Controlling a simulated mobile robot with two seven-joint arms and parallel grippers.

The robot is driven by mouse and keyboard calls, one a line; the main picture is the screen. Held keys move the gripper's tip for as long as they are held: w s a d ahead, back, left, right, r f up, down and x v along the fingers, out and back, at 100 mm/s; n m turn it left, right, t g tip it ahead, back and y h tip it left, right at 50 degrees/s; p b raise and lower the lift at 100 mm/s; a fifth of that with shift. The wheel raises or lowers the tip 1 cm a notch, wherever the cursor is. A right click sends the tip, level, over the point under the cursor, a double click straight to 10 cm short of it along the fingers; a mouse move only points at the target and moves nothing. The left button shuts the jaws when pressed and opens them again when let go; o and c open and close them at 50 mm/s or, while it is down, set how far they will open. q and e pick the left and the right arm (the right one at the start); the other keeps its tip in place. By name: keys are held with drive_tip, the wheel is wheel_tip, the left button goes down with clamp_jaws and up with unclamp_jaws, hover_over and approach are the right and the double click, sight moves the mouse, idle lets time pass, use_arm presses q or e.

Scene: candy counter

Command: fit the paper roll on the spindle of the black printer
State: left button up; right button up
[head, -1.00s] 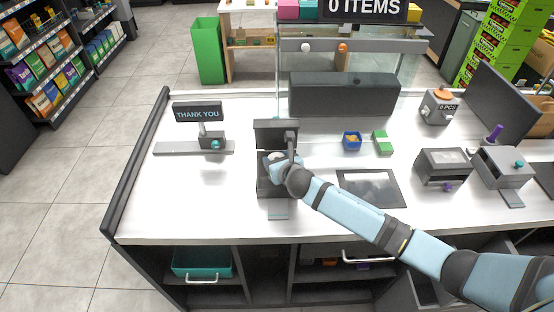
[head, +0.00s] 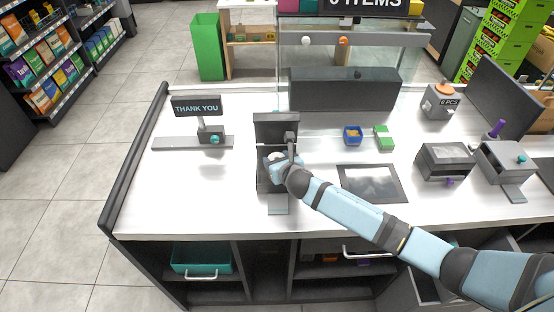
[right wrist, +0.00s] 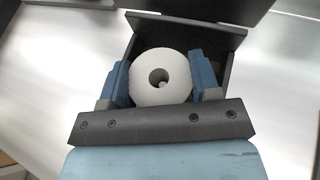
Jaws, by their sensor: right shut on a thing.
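The black printer (head: 276,122) stands open on the counter, its lid raised at the back. In the right wrist view its dark bay (right wrist: 185,32) lies around the far side of the paper roll. The white paper roll (right wrist: 160,78) sits between the two blue fingers of my right gripper (right wrist: 160,80), end face toward the camera, with its core hole visible. My right gripper is shut on the roll, at the printer's bay. In the head view the roll (head: 276,156) is partly hidden by the gripper. The spindle cannot be made out. My left gripper is not in view.
A THANK YOU sign (head: 197,106) stands left of the printer.

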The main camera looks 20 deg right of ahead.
drive_tip(key=shift+f, duration=0.15)
drive_tip(key=o, duration=1.1)
drive_tip(key=v, duration=1.3)
drive_tip(key=shift+s+b, duration=0.4)
drive_tip(key=shift+b, duration=0.05)
